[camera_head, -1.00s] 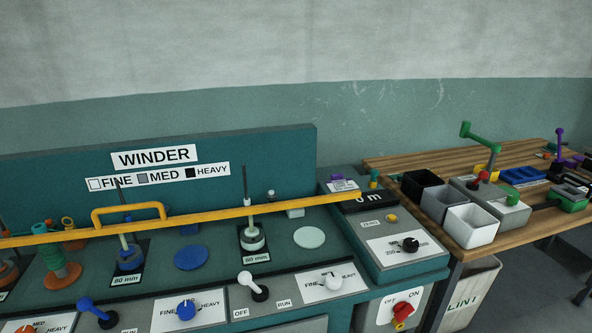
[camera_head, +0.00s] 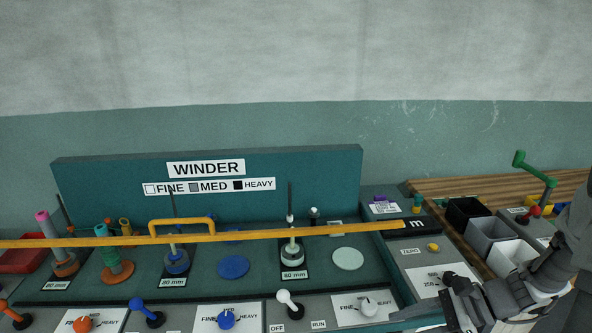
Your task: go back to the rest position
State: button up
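My gripper (camera_head: 462,303) is at the lower right of the head view, at the end of my grey arm, which comes in from the right edge. It is in front of the right end of the winder bench, by the grey panel with the ZERO label. Its fingers are dark and small here, and I cannot tell whether they are apart. I see no object clearly held in it. The arm hides part of the panel and of the wooden table behind it.
The teal winder (camera_head: 120,200) fills the middle, with a yellow bar (camera_head: 330,232) across its front. Spools on posts, knobs and levers stand below it. A black bin, a grey bin (camera_head: 490,236) and a white bin (camera_head: 508,258) are beside the arm on the wooden table (camera_head: 440,187).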

jog(key=s+a+r+n+g+h+p, duration=0.1)
jog(key=s+a+r+n+h+p, duration=0.35)
jog(key=a+r+n+h, duration=0.6)
jog(key=s+d+r+n+t, duration=0.2)
jog(key=s+r+n+t, duration=0.2)
jog(key=r+n, duration=0.5)
jog(key=v, duration=0.3)
jog(key=shift+d, duration=0.2)
jog(key=shift+s+a+f, duration=0.1)
